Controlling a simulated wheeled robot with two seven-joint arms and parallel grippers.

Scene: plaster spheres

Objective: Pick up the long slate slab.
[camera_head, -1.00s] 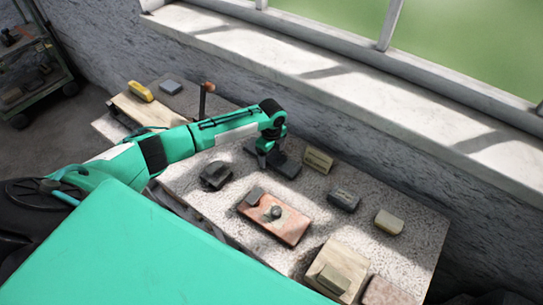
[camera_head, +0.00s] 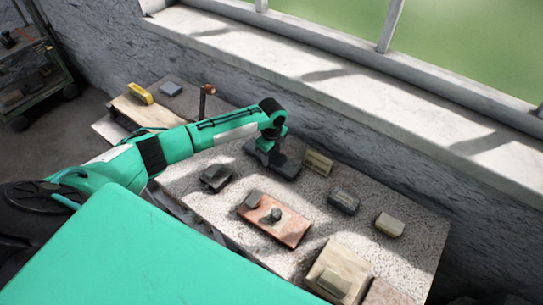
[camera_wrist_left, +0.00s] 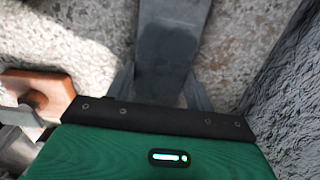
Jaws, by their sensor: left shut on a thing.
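The long slate slab (camera_head: 287,164) is dark grey and flat, in the head view near the wall side of the speckled worktop. My left gripper (camera_head: 270,154) reaches down over its left part, and the arm hides some of it. In the left wrist view the slab (camera_wrist_left: 170,42) runs away from the gripper, between its two fingers. The left gripper (camera_wrist_left: 160,88) is shut on the slab. I cannot tell whether the slab is clear of the worktop. My right gripper is not in view.
Near the slab are a beige block (camera_head: 318,162), a dark block (camera_head: 343,201) and a dark object (camera_head: 215,177). A reddish board (camera_head: 286,231) bears small grey pieces. A cream block (camera_head: 389,224) stands right. The wall and window sill (camera_head: 330,70) rise close behind.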

